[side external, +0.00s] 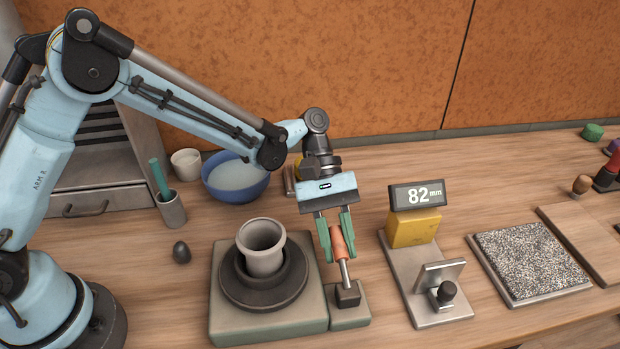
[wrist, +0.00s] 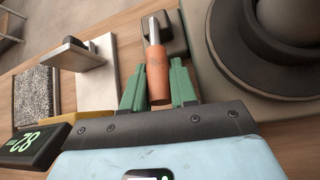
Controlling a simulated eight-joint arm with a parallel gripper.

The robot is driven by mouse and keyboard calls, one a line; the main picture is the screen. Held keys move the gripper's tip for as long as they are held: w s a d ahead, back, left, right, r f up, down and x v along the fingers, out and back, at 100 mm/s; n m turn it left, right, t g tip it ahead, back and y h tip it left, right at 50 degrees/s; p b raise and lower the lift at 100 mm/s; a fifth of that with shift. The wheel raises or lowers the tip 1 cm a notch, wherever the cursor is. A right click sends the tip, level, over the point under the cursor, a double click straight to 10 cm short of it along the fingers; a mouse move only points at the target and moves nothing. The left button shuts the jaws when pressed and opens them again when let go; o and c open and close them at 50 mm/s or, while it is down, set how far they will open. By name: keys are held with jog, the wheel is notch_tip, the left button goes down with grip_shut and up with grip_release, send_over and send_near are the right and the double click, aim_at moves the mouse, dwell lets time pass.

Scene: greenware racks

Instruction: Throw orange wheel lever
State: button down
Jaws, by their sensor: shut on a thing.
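The orange wheel lever (side external: 339,245) has an orange grip on a metal rod that rises from a dark block beside the wheel. In the side view its grip end leans up and left. My gripper (side external: 337,258) has its green fingers shut on the orange grip from above. In the wrist view the lever (wrist: 157,75) lies between the two green fingers of my gripper (wrist: 158,88), its rod pointing away to the dark block. The dark round wheel (side external: 263,285) holds a pale grey pot (side external: 261,247) and stands on a grey-green base, left of the lever.
A gritty tray (side external: 530,262) lies farther right.

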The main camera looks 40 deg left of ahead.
jog(key=shift+f+g+h, duration=0.3)
jog(key=shift+f+h, duration=0.15)
jog(key=shift+h, duration=0.05)
jog(key=c, duration=1)
grip_release()
jog(key=shift+o, duration=0.2)
jog(key=shift+r, duration=0.1)
